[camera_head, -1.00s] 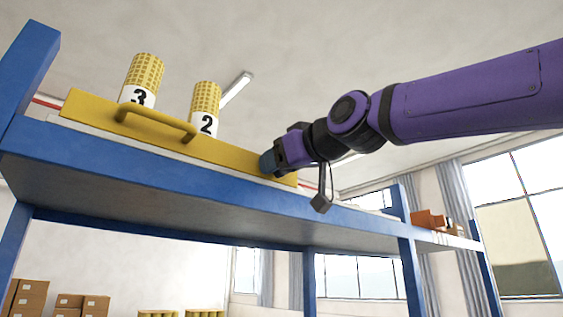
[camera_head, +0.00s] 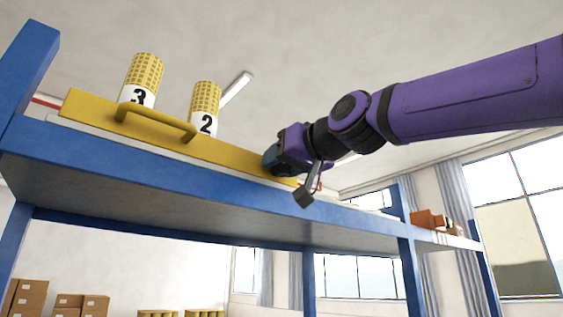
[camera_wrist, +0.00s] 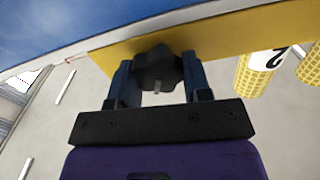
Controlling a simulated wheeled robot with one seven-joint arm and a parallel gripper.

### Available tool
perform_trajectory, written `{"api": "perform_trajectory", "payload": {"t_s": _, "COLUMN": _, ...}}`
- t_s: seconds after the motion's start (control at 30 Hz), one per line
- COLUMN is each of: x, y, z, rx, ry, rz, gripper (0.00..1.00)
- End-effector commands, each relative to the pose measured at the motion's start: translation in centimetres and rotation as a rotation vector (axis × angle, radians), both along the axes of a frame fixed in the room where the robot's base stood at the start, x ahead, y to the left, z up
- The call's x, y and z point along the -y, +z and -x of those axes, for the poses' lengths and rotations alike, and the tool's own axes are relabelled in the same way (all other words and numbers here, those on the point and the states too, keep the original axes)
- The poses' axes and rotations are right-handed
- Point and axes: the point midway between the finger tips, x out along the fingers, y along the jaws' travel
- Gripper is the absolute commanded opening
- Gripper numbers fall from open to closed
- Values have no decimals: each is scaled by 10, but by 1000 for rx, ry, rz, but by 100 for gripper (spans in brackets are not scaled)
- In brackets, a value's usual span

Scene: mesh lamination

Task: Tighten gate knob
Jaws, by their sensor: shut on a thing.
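The yellow gate (camera_head: 222,152) with a bar handle (camera_head: 158,119) stands along the front of the blue shelf in the head view. The black lobed gate knob (camera_wrist: 158,68) is on the gate's face in the wrist view, with a light pin showing below it. My gripper (camera_wrist: 155,82) is shut on the knob, one dark blue finger on each side. In the head view my gripper (camera_head: 272,158) is at the gate's right end and hides the knob.
Yellow mesh rolls marked 3 (camera_head: 143,78) and 2 (camera_head: 204,108) stand behind the gate. The blue shelf beam (camera_head: 150,165) runs just below my gripper. An orange-brown object (camera_head: 428,219) lies on the shelf farther right.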

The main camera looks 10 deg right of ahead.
Motion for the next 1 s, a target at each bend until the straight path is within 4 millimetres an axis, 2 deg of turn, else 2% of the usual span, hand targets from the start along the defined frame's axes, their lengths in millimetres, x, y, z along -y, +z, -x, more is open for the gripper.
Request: {"api": "perform_trajectory", "payload": {"t_s": 1.0, "x": 4, "y": -3, "z": -3, "rx": -524, "ry": -2, "rz": -775, "gripper": 21}}
